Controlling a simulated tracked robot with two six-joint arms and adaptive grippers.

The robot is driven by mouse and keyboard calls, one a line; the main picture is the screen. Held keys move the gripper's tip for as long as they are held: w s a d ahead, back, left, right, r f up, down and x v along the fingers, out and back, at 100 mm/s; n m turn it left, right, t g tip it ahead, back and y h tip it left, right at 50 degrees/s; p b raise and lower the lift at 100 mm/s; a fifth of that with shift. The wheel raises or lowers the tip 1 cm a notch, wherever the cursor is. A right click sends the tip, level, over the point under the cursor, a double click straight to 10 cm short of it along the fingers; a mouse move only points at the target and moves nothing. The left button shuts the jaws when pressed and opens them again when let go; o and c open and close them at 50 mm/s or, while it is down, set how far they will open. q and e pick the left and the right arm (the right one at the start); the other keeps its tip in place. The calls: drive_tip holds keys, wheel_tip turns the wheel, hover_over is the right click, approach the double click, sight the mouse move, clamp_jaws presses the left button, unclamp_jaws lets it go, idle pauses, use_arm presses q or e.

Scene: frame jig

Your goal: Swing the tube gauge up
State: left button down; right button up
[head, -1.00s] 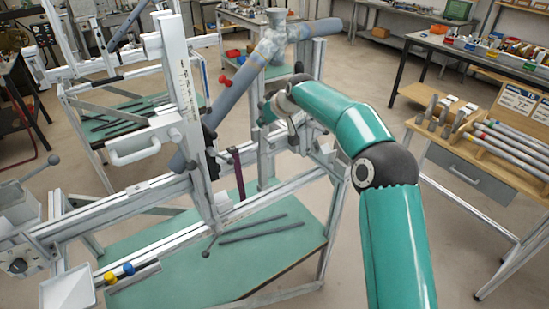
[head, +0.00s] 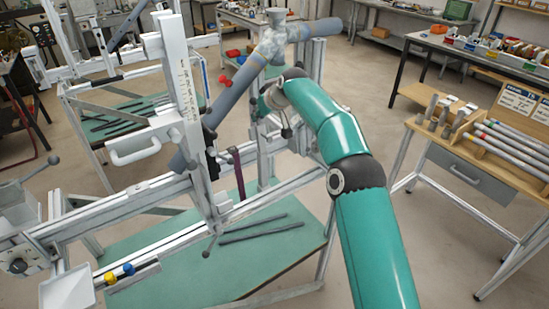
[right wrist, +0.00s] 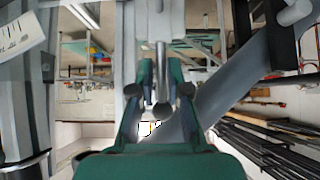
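The frame jig (head: 150,190) stands at the left and middle, with a thick grey tube (head: 235,92) slanting up to a metal joint. A dark purple bar (head: 239,172) stands close to upright by the lower rail. I cannot tell for sure which part is the tube gauge. My right gripper (head: 266,106) is beside the slanting tube, partly hidden by its own wrist. In the right wrist view its two green fingers (right wrist: 161,72) stand on either side of a round-ended metal rod (right wrist: 161,85), with narrow gaps showing. My left gripper is out of view.
A white post with a scale (head: 183,80) and a handle (head: 135,150) stands left of the tube. Loose dark rods lie on the green lower shelf (head: 190,265). A wooden bench (head: 470,150) with tubes is at the right. Open floor (head: 440,250) lies before it.

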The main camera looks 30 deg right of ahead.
drive_tip(key=o, duration=0.4)
drive_tip(key=shift+s, duration=0.1)
drive_tip(key=shift+c, duration=0.2)
drive_tip(key=shift+b+v, duration=1.25)
drive_tip(key=shift+v, duration=2.2)
drive_tip(key=shift+f, duration=0.1)
